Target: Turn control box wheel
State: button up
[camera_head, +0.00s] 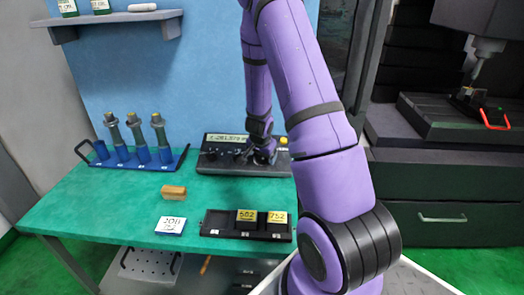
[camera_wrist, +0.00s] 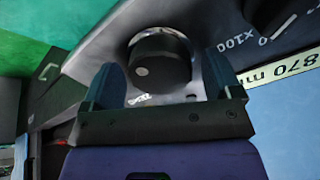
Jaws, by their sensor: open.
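The control box (camera_head: 215,160) stands at the back of the green table, with a lit number display (camera_head: 226,139) along its top. In the wrist view its grey face shows the dark round wheel (camera_wrist: 160,58) with a light ring around it and a pale dot on its front. My gripper (camera_wrist: 160,66) is open, with one finger on each side of the wheel and visible gaps between. In the head view my gripper (camera_head: 262,156) is over the box's right part and hides the wheel there.
A black tray (camera_head: 222,232) with yellow-labelled blocks lies in front of the box. A brass block (camera_head: 173,192) and a white card (camera_head: 171,226) lie to its left. A rack (camera_head: 95,160) with several tool holders stands at the table's left.

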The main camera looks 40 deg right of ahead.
jog(key=v, duration=1)
jog(key=shift+r, duration=0.2)
jog(key=shift+s+a, duration=0.1)
jog(key=shift+s, duration=0.05)
dwell(0.8)
